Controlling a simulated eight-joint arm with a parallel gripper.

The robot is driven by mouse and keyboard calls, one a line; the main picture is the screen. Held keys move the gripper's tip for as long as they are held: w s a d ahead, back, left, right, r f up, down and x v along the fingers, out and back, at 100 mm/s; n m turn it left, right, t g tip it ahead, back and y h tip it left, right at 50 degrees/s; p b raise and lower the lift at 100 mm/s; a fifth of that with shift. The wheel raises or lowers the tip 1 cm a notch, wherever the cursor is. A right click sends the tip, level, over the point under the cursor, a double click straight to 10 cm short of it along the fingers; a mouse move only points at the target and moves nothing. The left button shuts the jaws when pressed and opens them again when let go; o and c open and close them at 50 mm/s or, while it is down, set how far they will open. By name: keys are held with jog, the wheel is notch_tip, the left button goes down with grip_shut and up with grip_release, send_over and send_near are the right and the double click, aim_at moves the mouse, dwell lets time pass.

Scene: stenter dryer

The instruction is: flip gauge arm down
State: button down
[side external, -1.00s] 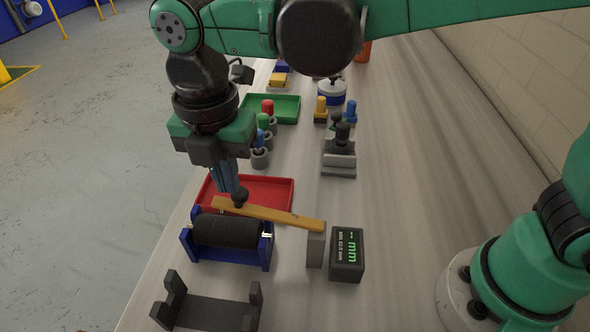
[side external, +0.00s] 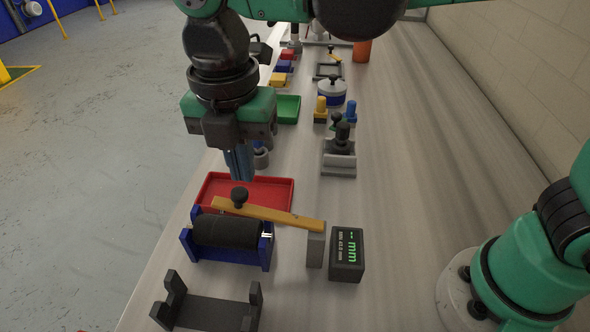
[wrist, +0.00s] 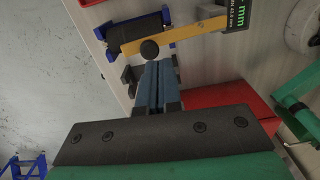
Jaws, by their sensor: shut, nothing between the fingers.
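The yellow gauge arm (side external: 268,213) runs from the grey post (side external: 316,243) out over the black roller (side external: 228,231) in its blue cradle (side external: 267,244). It slopes slightly, its free end a little higher, with a black knob (side external: 239,195) on that end. The arm also shows in the wrist view (wrist: 192,33). The gauge display box (side external: 347,254) beside the post shows dashes and "mm". My gripper (side external: 241,177) is shut and empty, with its blue fingers above the red tray, behind and apart from the knob. In the wrist view my fingertips (wrist: 158,66) point towards the knob (wrist: 150,49).
The red tray (side external: 284,196) lies just behind the gauge arm. An empty dark cradle (side external: 205,312) stands in front. A green tray (side external: 287,108), coloured pegs and a clamp-like grey block (side external: 339,160) are farther back. The table's right side is mostly clear.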

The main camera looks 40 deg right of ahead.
jog(key=w+a+r, duration=0.4)
jog(key=a+r, duration=0.1)
jog(key=r, duration=0.3)
jog(key=shift+w, duration=0.4)
jog(key=shift+a, duration=0.15)
jog(key=s+d+f+m+t+y, duration=0.1)
jog(key=d+f+m+t, duration=0.1)
jog(key=d+m, duration=0.7)
jog(key=d+f+m+t, duration=0.2)
jog(key=d+m, duration=0.6)
jog(key=d, duration=0.2)
jog(key=s+d+f+m+t, duration=0.3)
jog(key=s+d+f+m, duration=0.3)
jog(key=m, duration=0.3)
notch_tip(320, 180, up, 12)
jog(key=r+n+g+y, duration=0.1)
jog(key=n+g, duration=0.4)
jog(key=n, duration=2.1)
send_over(270, 211)
jog(key=s, duration=0.2)
jog(key=shift+n, duration=0.3)
jog(key=x, duration=1.4)
jog(key=shift+w+a+f, duration=0.1)
jog(key=shift+w+a, duration=0.05)
jog(key=shift+w, duration=0.15)
